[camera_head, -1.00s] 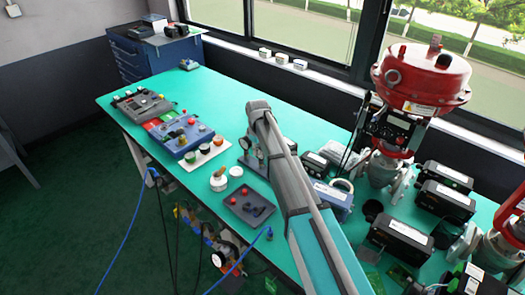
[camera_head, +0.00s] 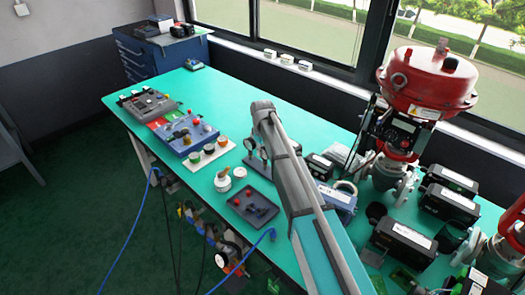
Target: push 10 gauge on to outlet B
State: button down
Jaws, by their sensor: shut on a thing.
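My arm (camera_head: 300,190) reaches up from the lower right across the bench, and its far grey end is above the middle of the bench. Outlet B cannot be made out.
A green bench (camera_head: 228,100) carries a blue calibrator box (camera_head: 187,138), a row of colored caps (camera_head: 208,152), a white jar (camera_head: 222,181) and a dark tray (camera_head: 250,208). Black boxes (camera_head: 448,200) crowd the right. A blue hose (camera_head: 136,225) hangs in front.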

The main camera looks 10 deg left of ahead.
jog(key=shift+r+p, duration=0.85)
jog(key=shift+r, duration=0.05)
dwell(1.1)
jog(key=shift+r+p, duration=1.9)
jog(key=shift+s, duration=0.1)
